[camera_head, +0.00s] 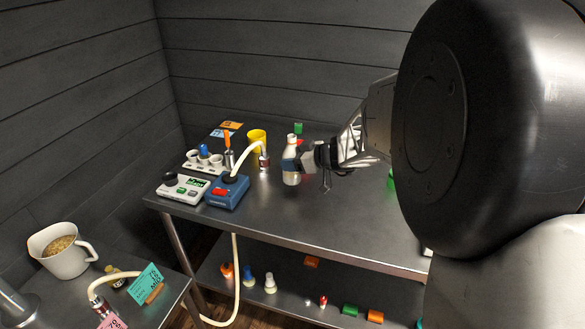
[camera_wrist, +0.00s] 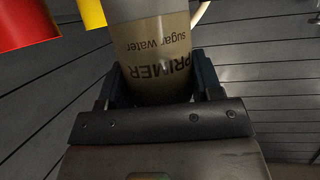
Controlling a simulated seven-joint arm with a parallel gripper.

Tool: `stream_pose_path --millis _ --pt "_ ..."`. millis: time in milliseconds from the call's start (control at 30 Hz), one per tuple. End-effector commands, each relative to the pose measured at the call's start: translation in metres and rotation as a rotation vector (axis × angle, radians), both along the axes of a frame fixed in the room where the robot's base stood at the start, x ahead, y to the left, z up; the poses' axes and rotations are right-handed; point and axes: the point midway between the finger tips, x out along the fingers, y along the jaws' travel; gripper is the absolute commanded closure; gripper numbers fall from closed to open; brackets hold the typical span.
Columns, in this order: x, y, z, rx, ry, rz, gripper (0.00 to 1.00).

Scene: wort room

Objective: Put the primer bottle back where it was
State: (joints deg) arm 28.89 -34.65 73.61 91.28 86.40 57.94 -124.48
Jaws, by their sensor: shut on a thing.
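The primer bottle (camera_head: 291,173) is a clear bottle with a white top, at the middle of the steel table (camera_head: 300,221). In the wrist view the bottle (camera_wrist: 150,45) shows cloudy liquid and the words "PRIMER sugar water" upside down. My gripper (camera_head: 304,158) reaches in from the right and is shut on the bottle's side. In the wrist view its dark fingers (camera_wrist: 158,85) stand on both sides of the bottle. The bottle looks upright. I cannot tell whether its base touches the table or hangs just above it.
A yellow cup (camera_head: 257,138) and a hose on a metal fitting (camera_head: 264,161) stand close left of the bottle. A blue device (camera_head: 227,192), a white meter (camera_head: 184,188) and a white rack (camera_head: 204,163) are farther left. The table front is clear. Several small items lie on the lower shelf (camera_head: 290,297).

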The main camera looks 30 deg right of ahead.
Motion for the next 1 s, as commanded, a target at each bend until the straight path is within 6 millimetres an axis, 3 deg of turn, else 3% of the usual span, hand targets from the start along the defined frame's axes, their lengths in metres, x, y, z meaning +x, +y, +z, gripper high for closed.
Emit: stream_pose_path --millis 300,800,833,1000 --pt "0.0 0.0 -0.03 0.001 0.001 0.0 0.7" --pt "0.0 0.0 -0.035 0.0 0.0 0.0 0.7" --pt "0.0 0.0 -0.035 0.0 0.0 0.0 0.39" --pt "0.0 0.0 -0.035 0.0 0.0 0.0 0.15"
